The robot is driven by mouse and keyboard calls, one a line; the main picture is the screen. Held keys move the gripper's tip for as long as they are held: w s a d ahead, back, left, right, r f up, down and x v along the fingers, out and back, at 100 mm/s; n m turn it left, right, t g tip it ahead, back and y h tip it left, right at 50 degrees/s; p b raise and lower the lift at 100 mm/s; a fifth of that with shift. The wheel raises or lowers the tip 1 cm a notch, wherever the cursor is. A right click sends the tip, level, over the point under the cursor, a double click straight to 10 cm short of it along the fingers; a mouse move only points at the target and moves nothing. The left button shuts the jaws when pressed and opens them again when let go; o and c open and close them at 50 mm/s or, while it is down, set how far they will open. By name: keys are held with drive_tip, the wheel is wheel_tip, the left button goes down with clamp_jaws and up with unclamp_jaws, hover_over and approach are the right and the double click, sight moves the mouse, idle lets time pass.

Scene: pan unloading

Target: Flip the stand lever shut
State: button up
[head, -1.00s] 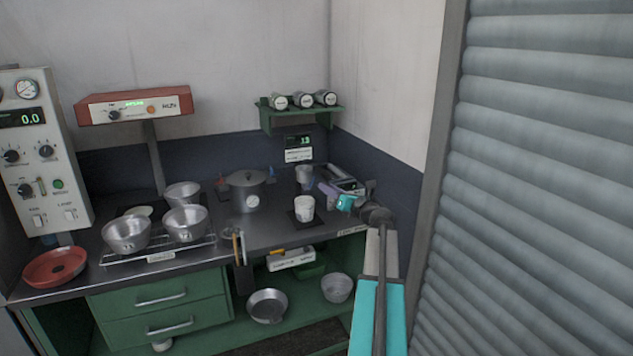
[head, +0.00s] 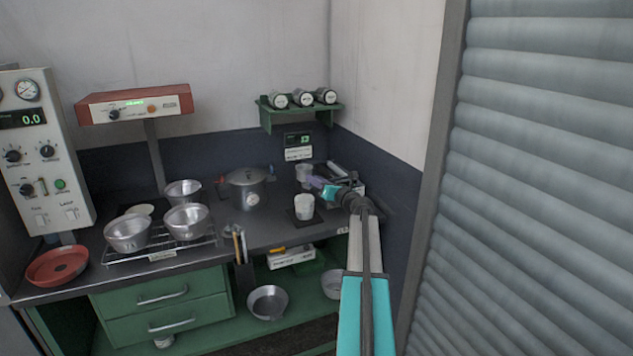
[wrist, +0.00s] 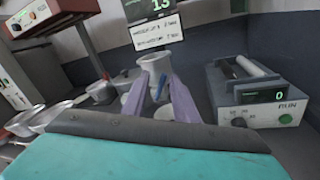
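My gripper (head: 313,182) reaches over the back right of the bench, its purple fingers toward a small pale cup-shaped vessel (head: 304,171). In the wrist view my gripper (wrist: 158,82) has its two fingers apart. A small blue piece (wrist: 160,88), perhaps the stand lever, shows between them, below the vessel (wrist: 152,62). I cannot tell whether a finger touches it. In the head view the blue piece is not clear, being small and close to the fingers. A lidded pot (head: 247,187) stands left of my gripper, with small red and blue parts beside it.
A white cup (head: 304,206) stands on a dark mat in front of my gripper. A box marked RUN (wrist: 258,95) is close on the right. A wall display (head: 298,140) and a green shelf (head: 300,113) are behind. Metal bowls (head: 186,221) sit on a rack at left.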

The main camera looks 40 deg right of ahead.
drive_tip(key=shift+c, duration=0.4)
clamp_jaws()
drive_tip(key=shift+a+n, duration=0.1)
drive_tip(key=shift+n, duration=0.2)
drive_tip(key=a+n+b, duration=0.1)
drive_tip(key=n, duration=0.2)
drive_tip(key=w+a+n+g, duration=0.1)
drive_tip(key=n, duration=0.2)
drive_tip(key=a+n+g+h+b, duration=0.1)
drive_tip(key=n, duration=0.2)
drive_tip(key=shift+w+a+r+b, duration=0.15)
drive_tip(key=shift+w+a+b, duration=0.1)
drive_tip(key=shift+b, duration=0.1)
drive_tip(key=shift+d, duration=0.1)
